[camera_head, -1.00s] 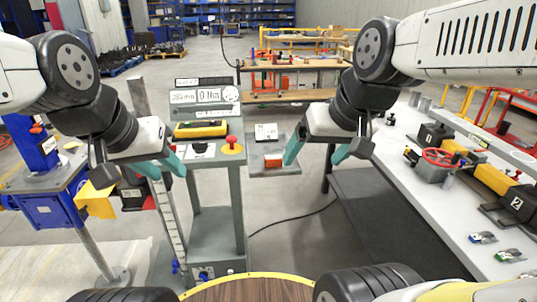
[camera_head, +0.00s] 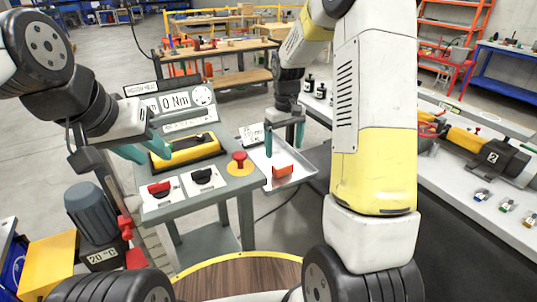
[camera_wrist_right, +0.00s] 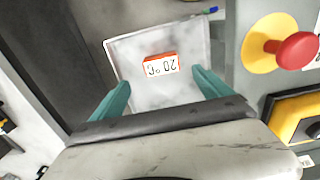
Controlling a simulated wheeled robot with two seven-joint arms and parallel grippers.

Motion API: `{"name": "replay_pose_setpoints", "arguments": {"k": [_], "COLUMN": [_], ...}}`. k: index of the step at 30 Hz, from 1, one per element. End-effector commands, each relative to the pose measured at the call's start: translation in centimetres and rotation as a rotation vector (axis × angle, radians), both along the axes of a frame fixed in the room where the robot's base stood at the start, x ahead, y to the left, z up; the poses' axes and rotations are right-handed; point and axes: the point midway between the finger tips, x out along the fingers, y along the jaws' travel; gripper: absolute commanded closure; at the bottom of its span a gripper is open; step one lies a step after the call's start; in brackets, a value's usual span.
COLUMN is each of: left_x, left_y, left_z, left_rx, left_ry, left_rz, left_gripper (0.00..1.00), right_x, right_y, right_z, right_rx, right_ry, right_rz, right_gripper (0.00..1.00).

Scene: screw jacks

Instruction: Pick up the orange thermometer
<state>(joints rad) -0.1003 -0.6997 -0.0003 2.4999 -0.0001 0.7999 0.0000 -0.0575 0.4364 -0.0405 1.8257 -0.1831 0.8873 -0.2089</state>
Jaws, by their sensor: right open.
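The orange thermometer (camera_head: 283,171) is a small block lying on a light metal tray (camera_head: 300,178) beside the console. In the right wrist view the thermometer (camera_wrist_right: 160,64) shows an upside-down "20 °C" label and lies on the tray (camera_wrist_right: 150,95), ahead of my fingers. My right gripper (camera_head: 284,145) is open and empty, above the tray and apart from the thermometer. In the right wrist view its teal fingers (camera_wrist_right: 158,92) are spread wide, with the thermometer between their lines. My left gripper (camera_head: 153,155) is open over the console, close to a yellow device.
The console (camera_head: 165,212) carries the yellow device (camera_head: 186,151), a red button (camera_head: 239,157) on a yellow base and a "0 Nm" display (camera_head: 175,103). A white card (camera_head: 252,134) stands at the tray's back. A long workbench (camera_head: 455,185) is at right.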

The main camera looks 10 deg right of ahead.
Motion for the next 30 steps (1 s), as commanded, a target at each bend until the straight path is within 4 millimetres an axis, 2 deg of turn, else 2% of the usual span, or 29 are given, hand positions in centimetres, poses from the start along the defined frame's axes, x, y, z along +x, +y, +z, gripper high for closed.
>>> {"name": "replay_pose_setpoints", "arguments": {"k": [18, 27, 30], "left_x": [0.0, 0.0, 0.0], "left_y": [0.0, 0.0, 0.0], "left_z": [0.0, 0.0, 0.0], "left_rx": [0.0, 0.0, 0.0], "left_ry": [0.0, 0.0, 0.0], "left_rz": [0.0, 0.0, 0.0], "left_gripper": [0.64, 0.64, 0.64], "right_x": [-0.4, -0.3, -0.3], "right_y": [0.2, 0.2, 0.2], "right_z": [-7.5, -8.1, -8.0], "right_rx": [-0.001, -0.001, -0.001], "right_ry": [0.006, 0.004, 0.004], "right_rz": [0.003, 0.002, 0.002], "right_gripper": [0.11, 0.11, 0.29]}}
